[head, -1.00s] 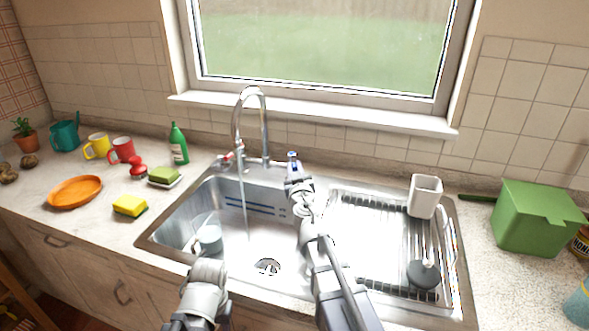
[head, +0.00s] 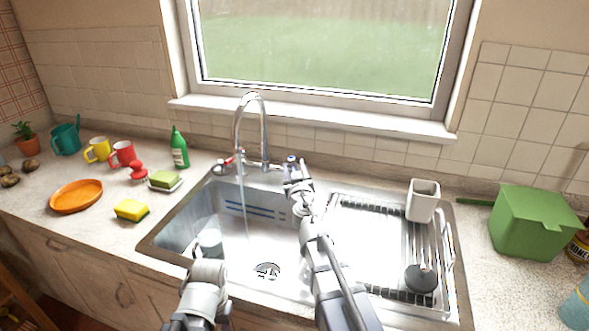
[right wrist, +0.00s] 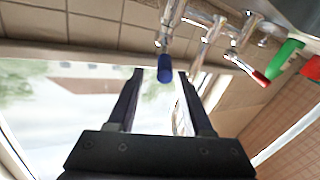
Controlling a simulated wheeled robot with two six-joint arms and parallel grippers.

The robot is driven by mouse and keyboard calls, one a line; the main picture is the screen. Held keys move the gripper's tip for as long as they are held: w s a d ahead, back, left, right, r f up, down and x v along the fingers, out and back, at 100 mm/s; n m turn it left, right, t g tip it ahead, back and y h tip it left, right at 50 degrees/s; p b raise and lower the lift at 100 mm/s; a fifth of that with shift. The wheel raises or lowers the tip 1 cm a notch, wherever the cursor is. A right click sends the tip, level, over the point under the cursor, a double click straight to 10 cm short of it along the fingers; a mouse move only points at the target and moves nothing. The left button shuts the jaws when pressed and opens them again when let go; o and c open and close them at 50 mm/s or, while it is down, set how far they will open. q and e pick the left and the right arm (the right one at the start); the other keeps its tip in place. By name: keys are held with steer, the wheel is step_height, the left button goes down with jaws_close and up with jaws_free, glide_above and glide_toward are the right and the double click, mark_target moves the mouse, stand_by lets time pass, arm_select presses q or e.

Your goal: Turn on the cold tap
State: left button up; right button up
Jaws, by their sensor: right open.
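The cold tap is the blue-tipped handle (head: 291,158) at the right of the chrome faucet (head: 251,118). In the right wrist view the blue handle (right wrist: 165,68) shows between the two fingertips, with a gap on either side. My right gripper (head: 294,170) is open at the blue handle and partly covers it in the head view. The red-tipped hot handle (head: 227,161) is at the faucet's left; it also shows in the right wrist view (right wrist: 260,77). A thin stream of water runs from the spout into the sink. Only part of my left arm shows; its gripper does not.
The steel sink (head: 160,238) holds a pale cup (head: 209,241) at its left. A green box (head: 533,222) is at right.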

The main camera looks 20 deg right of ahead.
step_height(320, 180, up, 8)
steer(key=p, duration=0.7)
steer(key=shift+r, duration=0.15)
